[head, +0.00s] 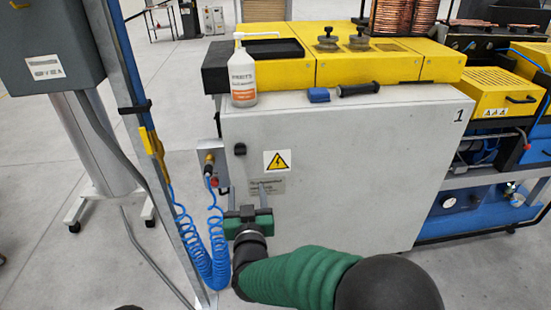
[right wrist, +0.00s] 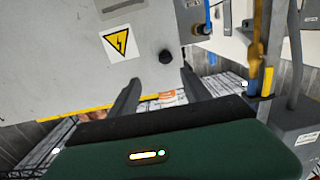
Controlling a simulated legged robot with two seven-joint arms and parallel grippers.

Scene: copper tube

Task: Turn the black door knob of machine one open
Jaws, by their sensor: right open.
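Machine one (head: 340,170) has a large light-grey front panel marked "1". The black door knob (head: 240,149) sits near the panel's upper left edge, left of a yellow warning sign (head: 277,161). My right gripper (head: 247,189) is open and empty, below the knob and in front of the panel's left part. In the right wrist view the knob (right wrist: 165,56) shows just beyond and between the two open fingertips (right wrist: 160,76), apart from them. That view shows the panel turned over, with its yellow edge low in the picture. My left gripper is not in view.
Coiled blue hoses (head: 208,250) and a grey post (head: 140,110) stand left of the machine. A white bottle (head: 243,78), a blue block (head: 318,95) and a black handle (head: 358,89) are along the top. The floor at left is mostly open.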

